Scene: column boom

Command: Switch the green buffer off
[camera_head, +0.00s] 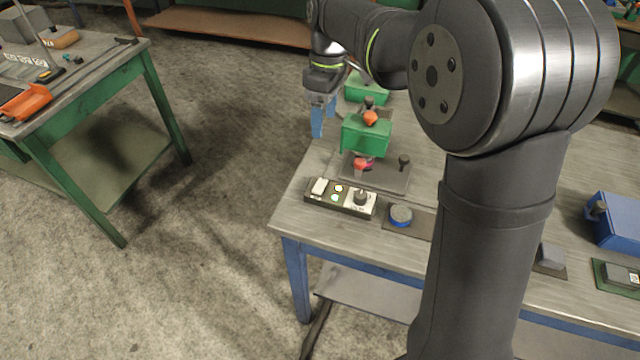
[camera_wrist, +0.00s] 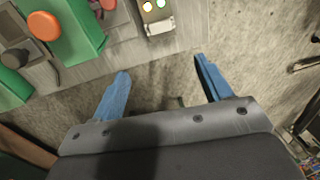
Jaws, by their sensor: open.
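The green buffer (camera_head: 366,137) stands on a dark plate on the workbench, with an orange knob (camera_head: 370,118) on top and a red part at its front. In front of it is a dark control box (camera_head: 341,197) with a white rocker (camera_head: 320,186), two lit lamps and a black knob (camera_head: 361,196). My gripper (camera_head: 323,115) is open and empty, with blue fingers, left of the buffer near the bench's left edge. In the wrist view my gripper (camera_wrist: 162,68) points past the bench edge; the white rocker (camera_wrist: 160,27) and lamps show at the top, apart from the fingers.
A blue-rimmed round button (camera_head: 401,215) sits right of the control box. A green box (camera_head: 362,88) stands behind the buffer. A blue machine (camera_head: 615,221) is at the far right. My arm hides part of the bench. Bare floor (camera_head: 215,210) lies left of the bench.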

